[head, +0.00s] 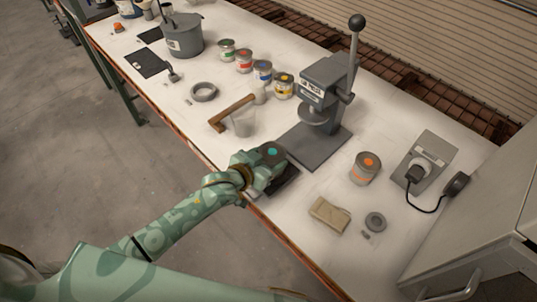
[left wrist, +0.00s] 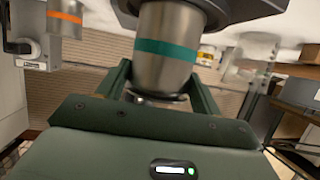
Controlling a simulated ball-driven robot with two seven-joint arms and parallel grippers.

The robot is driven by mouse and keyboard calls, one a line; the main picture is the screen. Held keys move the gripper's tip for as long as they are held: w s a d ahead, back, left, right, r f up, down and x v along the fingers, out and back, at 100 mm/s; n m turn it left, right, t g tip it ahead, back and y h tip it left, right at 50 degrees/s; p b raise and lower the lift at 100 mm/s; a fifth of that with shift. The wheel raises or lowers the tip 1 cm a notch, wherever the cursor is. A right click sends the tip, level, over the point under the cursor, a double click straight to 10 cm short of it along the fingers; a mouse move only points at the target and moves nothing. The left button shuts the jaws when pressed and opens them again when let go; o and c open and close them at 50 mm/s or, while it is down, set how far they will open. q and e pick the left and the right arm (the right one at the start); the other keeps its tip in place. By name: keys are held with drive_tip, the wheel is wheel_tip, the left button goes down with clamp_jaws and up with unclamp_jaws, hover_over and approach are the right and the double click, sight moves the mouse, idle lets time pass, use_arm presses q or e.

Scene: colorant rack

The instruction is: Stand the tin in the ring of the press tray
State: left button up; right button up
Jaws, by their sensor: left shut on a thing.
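The tin (head: 271,152), grey metal with a teal spot on its lid, is in my left gripper (head: 262,168) at the table's front edge. In the left wrist view, which looks upside down, the tin (left wrist: 165,50) shows its teal band between my two dark green fingers (left wrist: 160,90). A dark grey tray-like piece (left wrist: 225,12) lies at the tin's base there, and a dark slab (head: 286,183) shows beneath my gripper in the head view. The ring is hidden; I cannot tell whether the tin's base touches it or sits inside it. My right gripper is out of view.
The lever press (head: 325,80) stands on its grey base plate (head: 313,152) just beyond. An orange-marked tin (head: 365,168), a tan block (head: 329,214) and a switch box with a cable (head: 425,165) are to the right.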

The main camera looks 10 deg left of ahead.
use_arm(q)
drive_tip(key=shift+f, duration=0.1)
drive_tip(key=o, duration=1.1)
